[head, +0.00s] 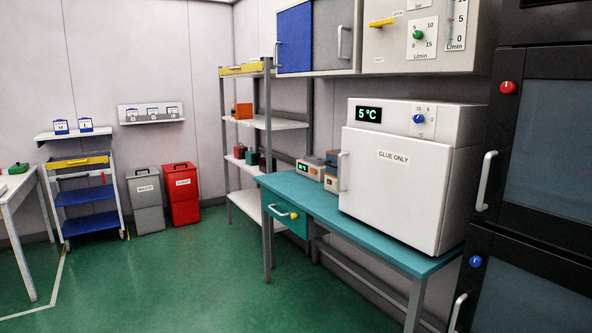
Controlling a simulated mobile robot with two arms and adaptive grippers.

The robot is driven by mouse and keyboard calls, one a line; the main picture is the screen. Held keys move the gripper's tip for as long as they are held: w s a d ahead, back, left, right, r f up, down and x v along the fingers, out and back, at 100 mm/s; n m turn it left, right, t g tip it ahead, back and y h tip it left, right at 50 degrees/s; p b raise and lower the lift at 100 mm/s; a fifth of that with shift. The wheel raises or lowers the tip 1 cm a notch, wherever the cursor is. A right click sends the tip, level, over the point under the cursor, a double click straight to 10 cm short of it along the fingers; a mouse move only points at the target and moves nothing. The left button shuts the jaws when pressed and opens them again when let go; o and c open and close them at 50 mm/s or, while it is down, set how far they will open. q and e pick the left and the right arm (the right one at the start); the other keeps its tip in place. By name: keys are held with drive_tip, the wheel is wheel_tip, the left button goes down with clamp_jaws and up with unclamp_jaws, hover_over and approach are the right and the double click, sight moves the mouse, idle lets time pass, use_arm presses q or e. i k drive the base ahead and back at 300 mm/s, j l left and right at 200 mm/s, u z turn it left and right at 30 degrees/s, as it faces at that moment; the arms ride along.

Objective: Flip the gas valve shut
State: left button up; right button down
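A yellow lever handle (383,22) sits on a pale grey panel (385,45) on the wall at the top right, above the white cabinet; it looks like the gas valve. The lever lies roughly level, tilted slightly. Small labels sit above and below it, too small to read surely. A green knob (418,34) on a white dial marked L/min is to its right, with a vertical scale (457,22) beyond. The panel's top is cut off by the picture edge. Neither of my grippers is in view.
A white "GLUE ONLY" cabinet (395,175) showing 5 °C stands on the teal bench (300,190) below the panel. Dark tall units (545,140) fill the right side. Shelves (265,123), bins (180,190) and a trolley (88,195) stand behind. Green floor (170,270) is clear at the left.

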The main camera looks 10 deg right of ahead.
sight(379, 24)
drive_tip(key=i, duration=1.6)
drive_tip(key=j+u, duration=0.05)
